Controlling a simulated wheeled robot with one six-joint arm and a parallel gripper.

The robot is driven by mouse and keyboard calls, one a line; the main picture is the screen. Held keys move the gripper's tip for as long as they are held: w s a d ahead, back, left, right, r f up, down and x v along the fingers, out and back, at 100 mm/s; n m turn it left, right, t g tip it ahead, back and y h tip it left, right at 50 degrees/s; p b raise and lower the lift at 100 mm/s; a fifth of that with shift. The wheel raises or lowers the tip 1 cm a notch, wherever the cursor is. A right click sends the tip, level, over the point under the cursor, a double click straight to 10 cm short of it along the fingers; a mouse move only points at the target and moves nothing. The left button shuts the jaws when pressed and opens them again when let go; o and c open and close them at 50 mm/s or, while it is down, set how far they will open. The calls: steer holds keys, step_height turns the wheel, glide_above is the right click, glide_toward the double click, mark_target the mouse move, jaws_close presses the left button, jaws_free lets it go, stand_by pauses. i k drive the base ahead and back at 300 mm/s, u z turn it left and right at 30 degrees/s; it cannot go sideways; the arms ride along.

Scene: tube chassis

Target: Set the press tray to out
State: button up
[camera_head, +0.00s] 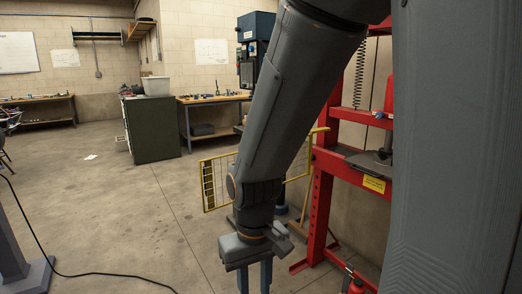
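A red press frame (322,190) stands at the right, partly hidden by my arm and by a large grey part close to the camera. A dark grey plate (370,164) lies on its red crossbeam, above a yellow label; I cannot tell whether this plate is the press tray or how it is set. My gripper (255,284) points down at the bottom middle, left of the press and apart from it. Its two fingers are apart, with floor visible between them. Their tips are near the bottom edge of the picture.
A yellow guard rail (216,182) runs behind my arm towards the press. A green cabinet (152,130) with a white bin, a workbench (213,100) and a blue drill press (256,28) stand at the back. A black cable crosses the floor at left. The middle floor is clear.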

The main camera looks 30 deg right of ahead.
mark_target(364, 161)
steer(key=z, duration=0.35)
steer(key=i, duration=0.35)
steer(key=z, duration=1.25)
